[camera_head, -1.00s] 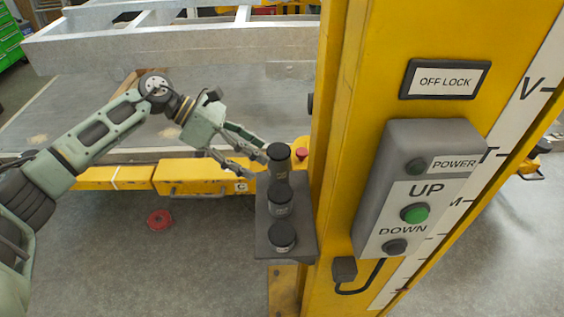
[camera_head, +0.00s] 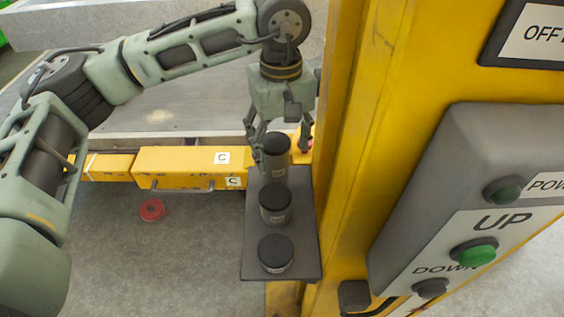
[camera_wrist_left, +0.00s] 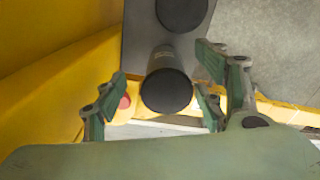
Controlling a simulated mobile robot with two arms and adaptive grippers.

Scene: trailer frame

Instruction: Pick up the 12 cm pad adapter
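Three grey cylindrical pad adapters with black tops stand in a row on a grey shelf. The tallest adapter (camera_head: 277,160) is at the far end, a middle-height one (camera_head: 275,203) is in the middle, and a short one (camera_head: 275,254) is nearest. Their size labels are too small to read. My left gripper (camera_head: 279,150) is open and points down at the tall adapter, with fingers on either side of it. In the left wrist view the tall adapter (camera_wrist_left: 166,90) stands between the spread fingers (camera_wrist_left: 158,108), and no grip shows. My right gripper is not in view.
The shelf (camera_head: 305,258) is fixed beside a yellow lift post (camera_head: 350,150) close to my left gripper's right. A control box (camera_head: 470,190) with UP and DOWN buttons is on the post. A yellow beam (camera_head: 180,160) runs behind. A red ring-shaped object (camera_head: 152,209) lies on the floor.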

